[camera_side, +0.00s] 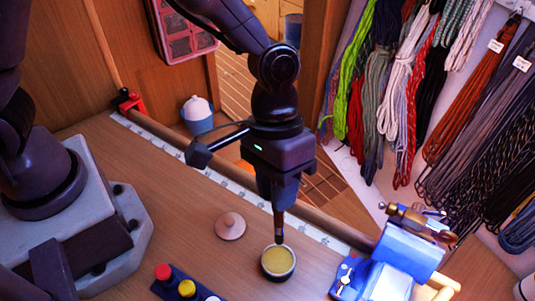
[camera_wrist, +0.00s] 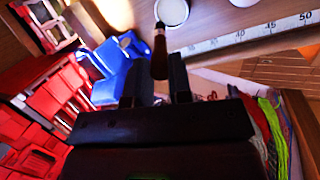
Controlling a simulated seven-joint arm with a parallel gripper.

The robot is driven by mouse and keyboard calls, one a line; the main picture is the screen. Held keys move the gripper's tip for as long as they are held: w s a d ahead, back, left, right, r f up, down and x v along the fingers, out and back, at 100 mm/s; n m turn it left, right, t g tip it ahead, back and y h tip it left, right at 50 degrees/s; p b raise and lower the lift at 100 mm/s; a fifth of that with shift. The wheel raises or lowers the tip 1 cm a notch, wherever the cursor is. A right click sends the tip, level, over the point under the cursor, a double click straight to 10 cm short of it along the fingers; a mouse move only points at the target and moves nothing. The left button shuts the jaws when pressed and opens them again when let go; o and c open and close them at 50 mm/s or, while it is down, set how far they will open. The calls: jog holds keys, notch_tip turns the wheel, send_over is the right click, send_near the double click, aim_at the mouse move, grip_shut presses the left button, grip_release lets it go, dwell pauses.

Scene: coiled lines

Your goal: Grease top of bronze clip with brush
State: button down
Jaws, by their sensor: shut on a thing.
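My gripper (camera_side: 278,203) points down over the table and is shut on a dark-handled brush (camera_side: 278,226). The brush also shows between the fingers in the wrist view (camera_wrist: 159,52). The brush's lower end is at the far rim of a round tin of yellowish grease (camera_side: 278,262); I cannot tell whether it touches the grease. The tin shows in part at the top of the wrist view (camera_wrist: 172,12). A bronze-coloured clip (camera_side: 422,222) lies on top of a blue stand (camera_side: 408,252) at the right. The stand also shows in the wrist view (camera_wrist: 112,62).
A round pinkish lid (camera_side: 231,226) lies left of the tin. A dark blue rack with red, yellow and white caps (camera_side: 187,287) is at the front. A ruler strip (camera_side: 240,190) runs along the table's back edge. Coiled ropes (camera_side: 400,90) hang at the right.

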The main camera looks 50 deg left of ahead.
aim_at(276, 217)
jog(key=shift+f, duration=3)
jog(key=shift+f, duration=0.65)
jog(key=shift+r, duration=3.55)
